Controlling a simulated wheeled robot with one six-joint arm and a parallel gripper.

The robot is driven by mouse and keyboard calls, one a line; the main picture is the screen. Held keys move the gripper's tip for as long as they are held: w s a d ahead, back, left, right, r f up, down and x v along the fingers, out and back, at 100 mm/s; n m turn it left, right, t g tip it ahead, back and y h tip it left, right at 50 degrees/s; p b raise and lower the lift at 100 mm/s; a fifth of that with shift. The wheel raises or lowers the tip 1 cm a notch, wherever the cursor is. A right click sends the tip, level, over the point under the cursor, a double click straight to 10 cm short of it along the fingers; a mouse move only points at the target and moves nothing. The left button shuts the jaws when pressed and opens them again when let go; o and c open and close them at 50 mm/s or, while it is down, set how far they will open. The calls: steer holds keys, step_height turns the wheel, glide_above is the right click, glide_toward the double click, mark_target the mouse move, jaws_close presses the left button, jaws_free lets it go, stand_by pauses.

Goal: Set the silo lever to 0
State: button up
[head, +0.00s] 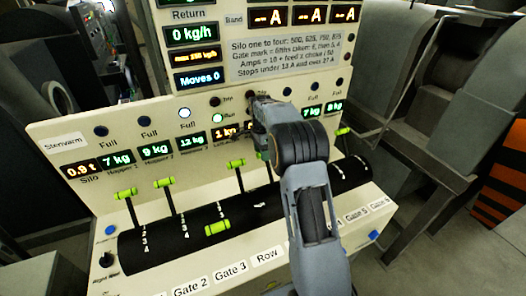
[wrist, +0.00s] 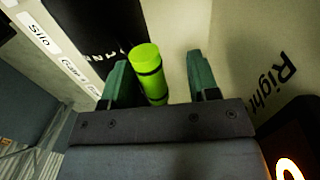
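In the head view a row of levers with green handles stands on a black drum (head: 265,204). The leftmost lever (head: 126,194), above the left end of the label row, seems to be the silo lever; its handle is up, clear of the visible numbers. My gripper (head: 262,112) is in front of the panel's middle, its fingers hidden. In the wrist view my gripper (wrist: 163,80) has its green fingers apart. A green handle (wrist: 147,62) shows between them with gaps; I cannot tell which lever it belongs to. A "Silo" label (wrist: 38,32) is at upper left.
Other levers stand close together, including one tipped low (head: 217,228) and one behind my arm's left side (head: 237,163). Displays and lamps fill the panel (head: 60,125) behind them. A black knob (head: 105,258) is at the lower left. Grey machinery (head: 400,70) stands at right.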

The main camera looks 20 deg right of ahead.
step_height(320, 180, up, 8)
steer(key=shift+w+f+b, duration=0.25)
steer(key=shift+w+b, duration=0.1)
steer(key=shift+b, duration=0.05)
stand_by(0.5)
